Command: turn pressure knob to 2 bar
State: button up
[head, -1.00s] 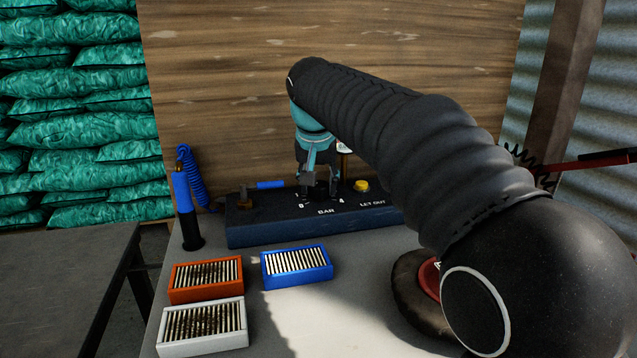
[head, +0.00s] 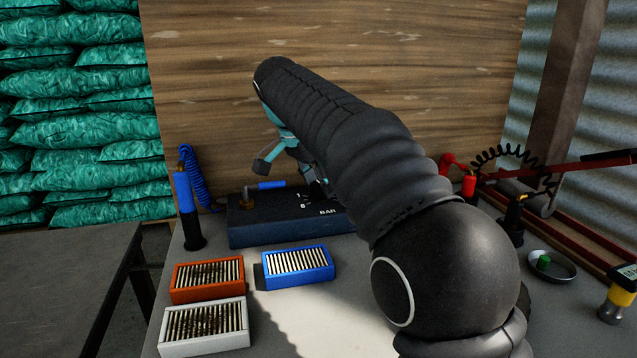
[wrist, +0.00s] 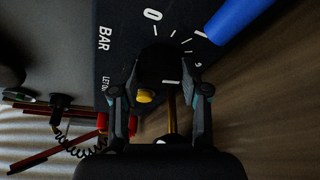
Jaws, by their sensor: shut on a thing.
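The pressure knob (wrist: 158,66) is black and sits on the dark control panel (head: 265,231), which is marked BAR. In the wrist view it lies between the two fingertips of my gripper (wrist: 160,78), which is shut on it. A 0, tick marks and part of other numerals show around the knob. A short white mark (wrist: 171,82) shows at the knob's lower edge; I cannot tell the exact reading. In the head view my gripper is tilted over the panel, and my arm hides most of the knob and the panel's right part.
A yellow button (wrist: 145,96) sits beside the knob near LET OUT. Orange (head: 177,296), blue (head: 297,284) and white (head: 205,350) boxes stand in front. A blue cylinder with coiled hose (head: 183,195) stands left.

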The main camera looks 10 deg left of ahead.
aim_at(318, 185)
jog(key=shift+s+a+f+m, duration=0.1)
jog(key=shift+m, duration=0.2)
jog(key=o, duration=1.1)
jog(key=shift+o, duration=0.2)
jog(key=v, duration=0.4)
jog(key=shift+a+r, duration=0.1)
jog(key=shift+r, duration=0.25)
jog(key=s+a, duration=0.8)
jog(key=s, duration=0.1)
jog(key=shift+s+r, duration=0.1)
jog(key=shift+r, duration=0.05)
